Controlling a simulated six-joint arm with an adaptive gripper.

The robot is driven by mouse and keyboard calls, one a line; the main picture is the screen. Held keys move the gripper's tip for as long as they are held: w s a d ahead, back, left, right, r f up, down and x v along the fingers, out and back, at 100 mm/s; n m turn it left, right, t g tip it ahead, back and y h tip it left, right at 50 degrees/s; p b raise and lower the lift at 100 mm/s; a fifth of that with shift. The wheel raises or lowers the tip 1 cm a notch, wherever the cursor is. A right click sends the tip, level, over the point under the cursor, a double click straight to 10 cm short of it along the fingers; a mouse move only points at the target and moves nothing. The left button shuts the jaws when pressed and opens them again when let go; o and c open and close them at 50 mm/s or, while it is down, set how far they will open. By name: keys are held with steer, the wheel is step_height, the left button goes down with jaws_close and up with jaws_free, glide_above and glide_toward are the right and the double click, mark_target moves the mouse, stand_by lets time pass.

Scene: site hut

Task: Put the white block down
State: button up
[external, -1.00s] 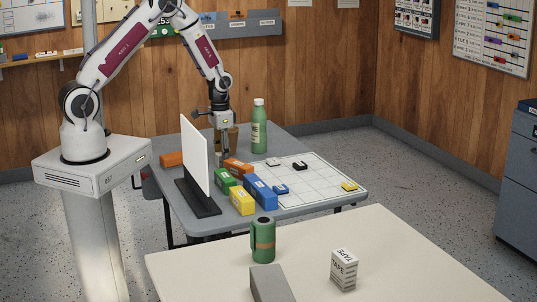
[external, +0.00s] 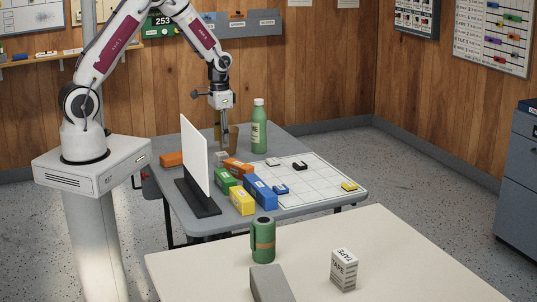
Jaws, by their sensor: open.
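My gripper (external: 222,140) is open and points down over the back left part of the grey table (external: 290,138). A small whitish block (external: 221,158), which looks like the white block, sits on the table below it, just behind the orange block (external: 238,167). A gap shows between the fingertips and this block. A flat white piece (external: 273,162) also lies on the white grid board (external: 318,179).
A green bottle (external: 259,127) stands right of my gripper, and a brown cup (external: 233,136) close behind it. An upright white panel (external: 195,156) stands in front left. Green (external: 226,181), yellow (external: 242,202) and blue (external: 260,191) blocks stand near the panel.

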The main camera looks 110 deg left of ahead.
mark_target(222, 154)
steer(key=shift+r, duration=2.75)
steer(key=w+d+r+m+t+y, duration=0.1)
steer(key=w+d+r+m, duration=0.1)
steer(key=d+r, duration=0.7)
steer(key=w+d+r+m+t, duration=0.1)
steer(key=w+d+r+m, duration=0.1)
steer(key=d+r, duration=0.65)
steer(key=s+d+r+m+t, duration=0.1)
steer(key=s+d, duration=0.2)
steer(key=d, duration=0.4)
steer(key=s+d+r+m+t, duration=0.1)
steer(key=s+d+m, duration=0.1)
steer(key=s+d, duration=0.2)
steer(key=s+d+r+m+t+h, duration=0.1)
steer(key=s+d+m, duration=0.1)
steer(key=d, duration=0.7)
steer(key=shift+s+d+r+t, duration=0.2)
steer(key=shift+s+d+t, duration=0.15)
steer(key=shift+s, duration=0.55)
steer(key=shift+o, duration=0.5)
